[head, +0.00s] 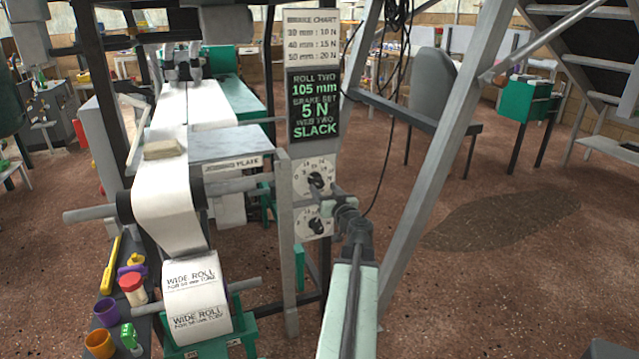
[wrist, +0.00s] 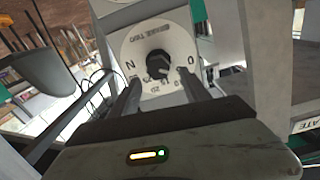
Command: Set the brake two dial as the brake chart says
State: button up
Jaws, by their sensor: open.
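The brake chart (head: 312,38) at the top reads 30 mm : 10 N, 40 mm : 15 N, 50 mm : 20 N. The dark display (head: 313,105) below it reads roll two 105 mm, brake set 5 N, web two slack. Two round dials sit below, an upper one (head: 301,180) and a lower one (head: 304,224). In the wrist view the brake two dial (wrist: 133,50) has a black knob (wrist: 158,63). My gripper (wrist: 158,78) is open, its fingers on either side of the knob's near part; contact is unclear. In the head view my gripper (head: 330,200) partly covers the dials.
A wide paper roll (head: 193,290) hangs at lower left, with a web (head: 170,205) running up over a bar. A grey post (head: 287,240) stands left of the dials and a slanting grey beam (head: 440,150) right of my arm. Open floor (head: 480,270) lies to the right.

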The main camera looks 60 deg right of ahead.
aim_at(321, 185)
jog(key=x, duration=0.5)
jog(key=shift+w+d, duration=0.2)
jog(key=shift+d, duration=0.1)
grip_shut()
jog(key=shift+m, duration=0.4)
jog(key=m, duration=0.3)
jog(key=shift+s, duration=0.1)
jog(key=m, duration=0.4)
jog(key=shift+d+f+m, duration=0.1)
jog(key=shift+f+m, duration=0.05)
jog(key=shift+m, duration=0.15)
jog(key=m, duration=0.3)
jog(key=shift+s+f+m, duration=0.1)
jog(key=shift+m, duration=0.2)
jog(key=shift+d+f+m+b, duration=0.1)
jog(key=shift+m+b, duration=0.3)
jog(key=shift+m, duration=1.4)
